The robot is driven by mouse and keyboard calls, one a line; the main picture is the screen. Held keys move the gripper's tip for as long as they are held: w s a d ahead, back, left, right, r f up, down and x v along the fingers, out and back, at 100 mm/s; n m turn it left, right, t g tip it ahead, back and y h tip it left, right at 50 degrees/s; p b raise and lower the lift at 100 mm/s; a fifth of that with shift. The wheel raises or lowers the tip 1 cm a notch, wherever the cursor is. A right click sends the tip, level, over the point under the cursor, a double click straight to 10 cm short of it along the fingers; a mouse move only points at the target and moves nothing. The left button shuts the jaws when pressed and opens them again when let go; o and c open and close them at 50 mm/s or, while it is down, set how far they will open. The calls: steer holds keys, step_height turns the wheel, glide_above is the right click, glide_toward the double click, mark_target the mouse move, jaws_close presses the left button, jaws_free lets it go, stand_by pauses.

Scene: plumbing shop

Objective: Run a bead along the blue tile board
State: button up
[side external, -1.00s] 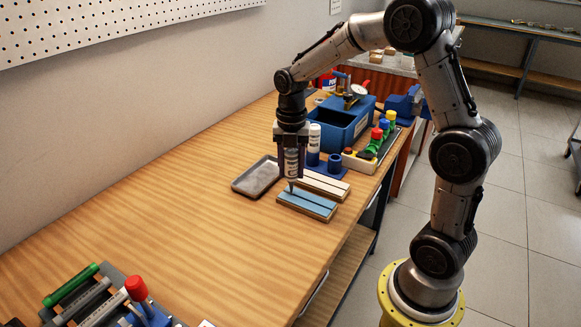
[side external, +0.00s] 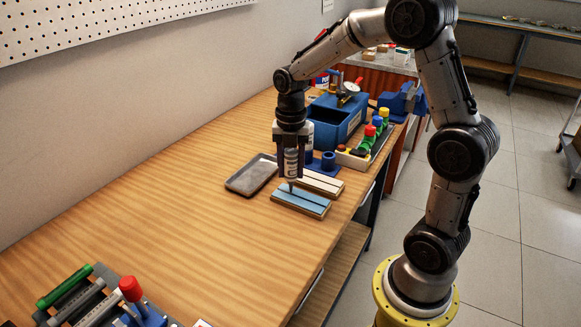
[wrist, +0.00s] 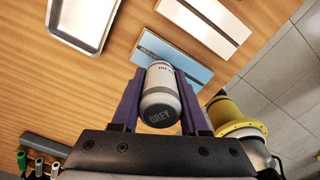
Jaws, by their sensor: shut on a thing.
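My gripper (side external: 291,165) is shut on a white and grey cartridge (side external: 291,160), held upright with its nozzle down. In the wrist view the cartridge's end (wrist: 160,115) reads "GREY" between my fingers. The blue tile board (side external: 300,203) lies flat on the bench below it, with a dark lengthwise line. The nozzle tip is at the board near its far left end, close to that line; I cannot tell whether it touches. The blue board also shows in the wrist view (wrist: 187,67), its middle partly hidden by the cartridge. No bead can be made out.
A white tile board (side external: 320,182) lies just behind the blue one. A grey tray (side external: 252,176) is to the left. A blue holder (side external: 328,161), a blue box (side external: 337,122) and a rack with coloured caps (side external: 356,160) stand behind. The left bench is mostly clear.

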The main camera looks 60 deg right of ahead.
steer(key=shift+s, duration=0.5)
steer(key=shift+c, duration=0.2)
steer(key=shift+s, duration=0.35)
steer(key=shift+s, duration=0.1)
steer(key=o, duration=0.4)
steer(key=c, duration=0.4)
steer(key=shift+s, duration=0.25)
steer(key=shift+s, duration=0.1)
steer(key=shift+s, duration=0.35)
